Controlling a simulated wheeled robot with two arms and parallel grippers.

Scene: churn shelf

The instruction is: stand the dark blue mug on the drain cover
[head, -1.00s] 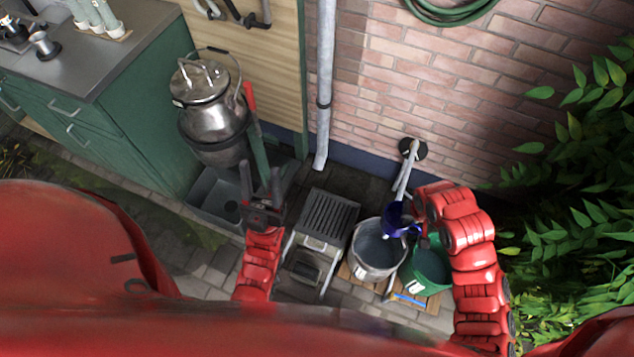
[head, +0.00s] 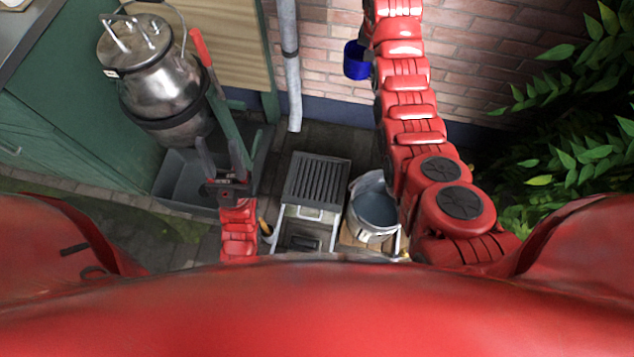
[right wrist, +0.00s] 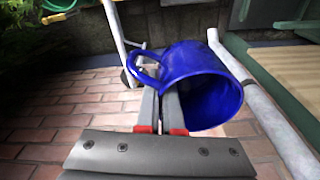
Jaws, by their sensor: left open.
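The dark blue mug (head: 356,62) is in the air before the brick wall, right of the downpipe. In the right wrist view the mug (right wrist: 205,85) shows its open mouth to the right and its handle to the left. My right gripper (right wrist: 160,95) is closed at the handle and holds the mug; in the head view its fingers are hidden. A dark slatted grate (head: 317,180) lies lower left of the mug; I cannot tell if this is the drain cover. My left gripper (head: 220,150) is open and empty, left of the grate.
A metal bucket (head: 374,208) stands right of the grate, partly behind my right arm. A steel churn (head: 160,75) and a grey trough (head: 178,175) are at the left. The grey downpipe (head: 290,75) ends above the grate. Leaves (head: 570,110) fill the right side.

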